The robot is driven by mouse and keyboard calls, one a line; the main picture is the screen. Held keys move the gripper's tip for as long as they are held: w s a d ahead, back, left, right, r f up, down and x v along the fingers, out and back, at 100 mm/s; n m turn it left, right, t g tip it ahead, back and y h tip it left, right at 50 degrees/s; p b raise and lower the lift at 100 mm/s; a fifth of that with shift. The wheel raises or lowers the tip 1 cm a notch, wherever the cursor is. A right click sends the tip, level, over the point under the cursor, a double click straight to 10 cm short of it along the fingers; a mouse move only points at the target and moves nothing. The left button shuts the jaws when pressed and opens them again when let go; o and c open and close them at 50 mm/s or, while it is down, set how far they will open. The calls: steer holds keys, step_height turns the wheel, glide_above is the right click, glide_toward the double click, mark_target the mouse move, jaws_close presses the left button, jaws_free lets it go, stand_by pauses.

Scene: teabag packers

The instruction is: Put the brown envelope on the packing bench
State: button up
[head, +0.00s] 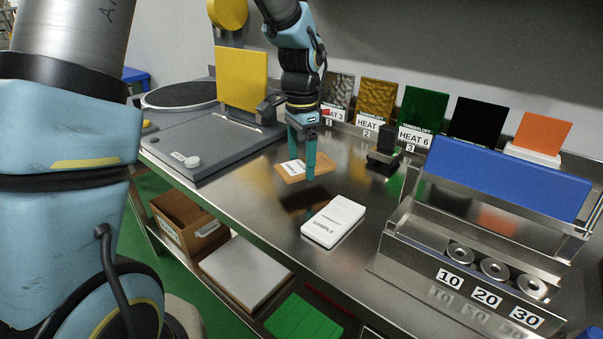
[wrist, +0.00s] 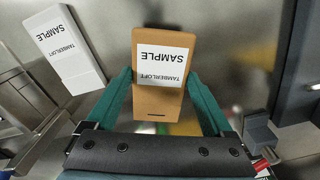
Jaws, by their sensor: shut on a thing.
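The brown envelope (head: 323,164), with a white SAMPLE label, is between the teal fingers of my gripper (head: 301,166) in the head view. The wrist view shows the envelope (wrist: 160,103) with a finger against each long side. My gripper is shut on it. The envelope appears to be a little above the steel packing bench (head: 350,180), with a dark reflection below it; the exact gap is hard to judge.
A white SAMPLE packet (head: 333,221) lies on the bench in front and to the right. A grey machine (head: 215,147) with a yellow plate stands left. A blue-topped steel rack (head: 500,180) with numbered rings stands right. Coloured panels and HEAT cards line the back.

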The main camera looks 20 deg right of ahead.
mark_target(301, 166)
steer(key=shift+f, duration=1.9)
steer(key=shift+f, duration=0.15)
steer(key=o, duration=1.2)
step_height(301, 166, up, 12)
steer(key=shift+r+b, duration=0.2)
steer(key=shift+b, duration=0.25)
steer(key=s+a+f+n, duration=0.2)
steer(key=a+f+n, duration=0.2)
steer(key=a, duration=1)
steer(key=s+a+f+n+t, duration=0.1)
steer(key=a+f+n, duration=0.3)
steer(key=a+n, duration=0.7)
steer(key=a, duration=0.4)
steer(key=shift+s+a+n+t, duration=0.3)
steer(key=shift+s, duration=0.1)
